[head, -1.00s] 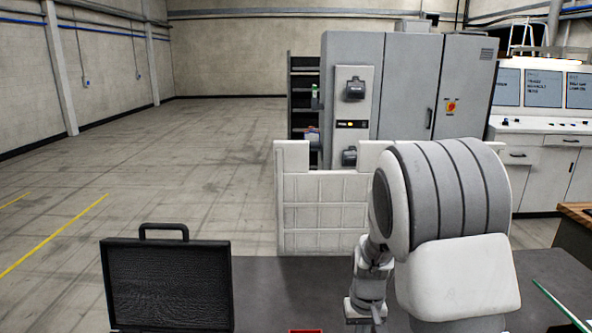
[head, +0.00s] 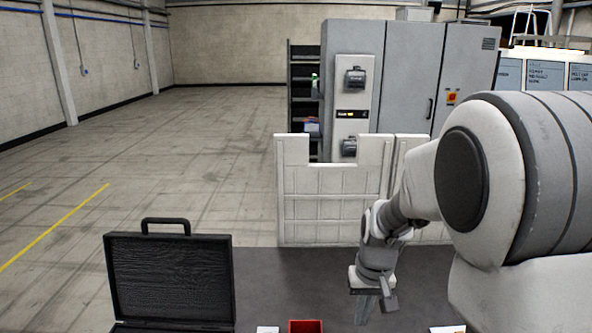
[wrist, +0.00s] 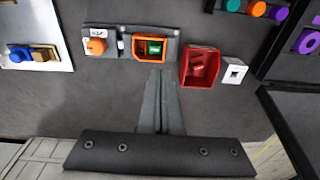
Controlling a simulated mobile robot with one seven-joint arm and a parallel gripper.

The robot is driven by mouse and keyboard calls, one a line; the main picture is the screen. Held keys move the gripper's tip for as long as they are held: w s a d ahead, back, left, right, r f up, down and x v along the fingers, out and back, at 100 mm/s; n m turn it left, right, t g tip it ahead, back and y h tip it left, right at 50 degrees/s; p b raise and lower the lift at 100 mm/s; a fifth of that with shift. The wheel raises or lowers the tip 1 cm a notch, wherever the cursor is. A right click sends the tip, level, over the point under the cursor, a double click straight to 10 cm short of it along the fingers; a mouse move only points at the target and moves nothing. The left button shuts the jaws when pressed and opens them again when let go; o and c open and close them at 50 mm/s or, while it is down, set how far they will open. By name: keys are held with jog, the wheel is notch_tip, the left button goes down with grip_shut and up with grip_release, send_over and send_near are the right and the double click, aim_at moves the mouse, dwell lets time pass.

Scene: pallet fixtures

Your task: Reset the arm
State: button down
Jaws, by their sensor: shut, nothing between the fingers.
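My gripper (head: 363,311) hangs fingers-down over the dark table in the head view, right of the red bin. In the wrist view its fingers (wrist: 161,82) are together and nothing shows between them. Their tips lie in the picture just below an orange frame (wrist: 137,58) with a green piece (wrist: 155,47) in it. I cannot tell whether the tips touch anything.
A red bin (wrist: 214,68) holding small red pieces and a white card (wrist: 234,71) lie nearby. An orange knob (wrist: 96,46) is beside the frame. A plate (wrist: 45,15) bears blue and brass pieces. An open black case (head: 170,280) stands left; white panels (head: 330,205) rise behind the table.

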jog(key=s+r+t, duration=0.4)
jog(key=s+r, duration=1.2)
jog(key=s, duration=0.2)
jog(key=shift+s+d+t, duration=0.2)
jog(key=shift+d+t, duration=0.05)
jog(key=shift+t, duration=0.05)
